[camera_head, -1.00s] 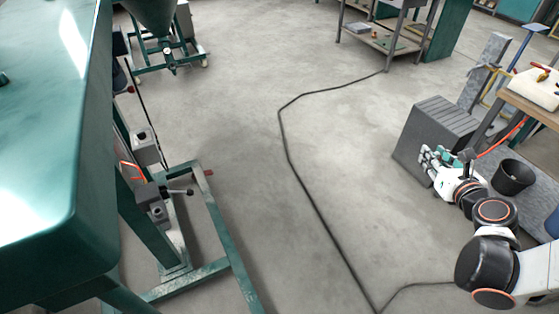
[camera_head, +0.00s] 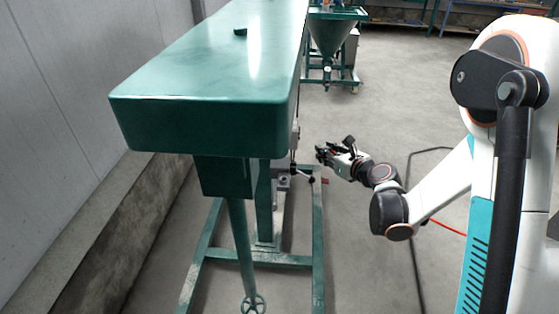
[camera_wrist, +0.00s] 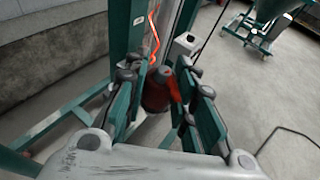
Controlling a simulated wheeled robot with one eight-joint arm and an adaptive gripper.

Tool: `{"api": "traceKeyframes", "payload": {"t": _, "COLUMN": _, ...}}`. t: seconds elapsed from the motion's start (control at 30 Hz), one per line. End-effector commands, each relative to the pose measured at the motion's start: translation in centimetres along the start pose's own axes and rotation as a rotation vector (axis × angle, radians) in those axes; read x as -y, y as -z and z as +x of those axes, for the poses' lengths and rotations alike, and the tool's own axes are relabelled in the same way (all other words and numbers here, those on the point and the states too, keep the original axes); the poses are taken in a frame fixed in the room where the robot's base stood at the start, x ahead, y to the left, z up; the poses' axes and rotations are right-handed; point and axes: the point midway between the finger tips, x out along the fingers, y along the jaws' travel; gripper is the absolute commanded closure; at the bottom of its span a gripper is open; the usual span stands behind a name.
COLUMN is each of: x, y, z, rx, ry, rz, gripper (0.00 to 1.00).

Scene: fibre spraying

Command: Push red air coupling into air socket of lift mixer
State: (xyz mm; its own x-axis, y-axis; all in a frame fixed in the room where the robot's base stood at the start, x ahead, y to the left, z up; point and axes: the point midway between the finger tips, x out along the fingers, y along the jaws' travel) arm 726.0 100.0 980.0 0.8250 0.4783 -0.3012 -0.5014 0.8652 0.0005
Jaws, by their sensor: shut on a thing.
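The lift mixer is the large green machine (camera_head: 210,80) on a green frame, left of my gripper in the head view. My gripper (camera_head: 322,155) is beside its frame at the column's right side. In the wrist view my gripper (camera_wrist: 166,82) is shut on a dark red coupling (camera_wrist: 155,92) between its teal finger pads. The coupling is too small to make out in the head view. Grey fittings (camera_head: 281,178) and a lever (camera_head: 305,175) sit on the mixer near my gripper. I cannot clearly make out the air socket.
A red hose (camera_head: 447,228) runs behind my arm. A dark cable (camera_head: 414,245) lies on the floor. Another green machine with a hopper (camera_head: 333,38) stands at the back. A wall (camera_head: 70,95) is on the left. The floor right of the mixer is mostly clear.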

Motion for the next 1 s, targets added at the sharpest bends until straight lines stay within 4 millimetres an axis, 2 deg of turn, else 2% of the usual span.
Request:
{"api": "traceKeyframes", "payload": {"t": 0.03, "x": -1.0, "y": 0.9, "z": 2.9, "rx": 0.000, "ry": -0.037, "rz": -0.011, "gripper": 1.00}}
{"api": "traceKeyframes", "payload": {"t": 0.1, "x": -2.4, "y": 1.4, "z": 6.1, "rx": 0.001, "ry": -0.081, "rz": -0.025, "gripper": 1.00}}
{"api": "traceKeyframes", "payload": {"t": 0.2, "x": -4.2, "y": 1.9, "z": 9.9, "rx": 0.002, "ry": -0.135, "rz": -0.042, "gripper": 1.00}}
{"api": "traceKeyframes", "payload": {"t": 0.3, "x": -5.8, "y": 2.4, "z": 12.6, "rx": 0.004, "ry": -0.176, "rz": -0.055, "gripper": 1.00}}
{"api": "traceKeyframes", "payload": {"t": 0.4, "x": -6.9, "y": 2.6, "z": 14.2, "rx": 0.005, "ry": -0.201, "rz": -0.063, "gripper": 1.00}}
{"api": "traceKeyframes", "payload": {"t": 0.57, "x": -7.5, "y": 2.6, "z": 15.1, "rx": 0.005, "ry": -0.216, "rz": -0.067, "gripper": 1.00}}
{"api": "traceKeyframes", "payload": {"t": 1.0, "x": -7.4, "y": 2.7, "z": 15.0, "rx": 0.005, "ry": -0.215, "rz": -0.068, "gripper": 1.00}}
